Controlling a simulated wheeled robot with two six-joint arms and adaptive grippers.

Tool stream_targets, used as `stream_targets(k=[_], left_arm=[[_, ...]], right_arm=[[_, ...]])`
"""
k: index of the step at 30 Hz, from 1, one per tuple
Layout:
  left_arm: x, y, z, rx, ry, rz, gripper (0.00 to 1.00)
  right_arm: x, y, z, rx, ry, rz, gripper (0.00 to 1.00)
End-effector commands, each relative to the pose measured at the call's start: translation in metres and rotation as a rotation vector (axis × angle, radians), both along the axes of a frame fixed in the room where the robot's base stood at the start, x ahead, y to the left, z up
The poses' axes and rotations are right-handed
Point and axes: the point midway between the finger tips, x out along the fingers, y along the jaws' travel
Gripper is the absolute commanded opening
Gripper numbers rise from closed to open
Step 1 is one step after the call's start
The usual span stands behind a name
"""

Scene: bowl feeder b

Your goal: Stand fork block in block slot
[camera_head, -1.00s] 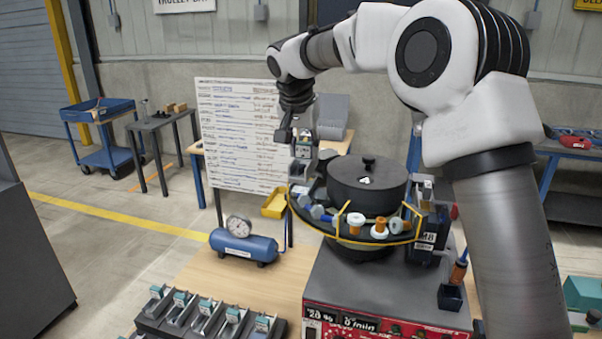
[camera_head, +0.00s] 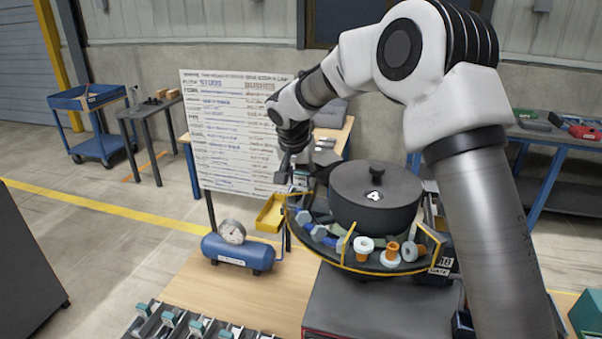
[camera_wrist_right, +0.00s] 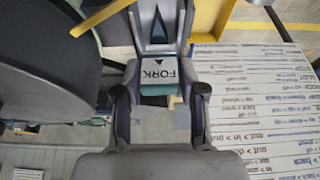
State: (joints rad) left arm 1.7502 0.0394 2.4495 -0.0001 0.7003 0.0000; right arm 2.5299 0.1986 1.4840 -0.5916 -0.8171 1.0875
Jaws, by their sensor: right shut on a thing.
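The fork block (camera_wrist_right: 158,74), grey with a white FORK label and a teal band, is between the fingers of my right gripper (camera_wrist_right: 158,100) in the right wrist view. In the head view my right gripper (camera_head: 288,178) is at the back left rim of the black bowl feeder (camera_head: 375,196), and the block is mostly hidden there. A row of grey holders with teal-topped pieces (camera_head: 185,325) is cut off by the bottom edge. I cannot tell which place is the block slot. My left gripper is out of view.
The bowl's outer track (camera_head: 372,268) carries several white, orange and blue parts inside a yellow rail. A blue air tank (camera_head: 238,252) with a gauge stands on the wooden table (camera_head: 215,290). A yellow bin (camera_head: 270,213) and a whiteboard (camera_head: 230,130) are behind.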

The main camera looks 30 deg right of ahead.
Motion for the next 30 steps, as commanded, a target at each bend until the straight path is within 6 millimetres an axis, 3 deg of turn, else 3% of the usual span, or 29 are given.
stream_targets(k=[8, 9, 10, 11, 23, 30], left_arm=[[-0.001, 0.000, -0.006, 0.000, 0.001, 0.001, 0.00], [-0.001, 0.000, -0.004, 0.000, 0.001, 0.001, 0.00], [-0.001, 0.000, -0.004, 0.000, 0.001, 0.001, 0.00], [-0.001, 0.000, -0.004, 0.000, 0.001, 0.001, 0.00], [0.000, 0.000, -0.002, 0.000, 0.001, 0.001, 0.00], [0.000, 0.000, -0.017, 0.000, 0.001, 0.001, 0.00]], right_arm=[[0.000, 0.000, -0.005, 0.000, 0.000, -0.001, 0.00], [0.000, 0.000, -0.004, 0.000, 0.000, -0.001, 0.51], [0.000, 0.000, -0.004, 0.000, 0.000, -0.001, 0.62], [0.000, 0.000, -0.004, 0.000, 0.000, -0.001, 0.65], [-0.001, 0.001, 0.005, 0.000, -0.002, -0.001, 0.65], [-0.014, 0.018, 0.054, -0.001, -0.006, -0.001, 0.65]])
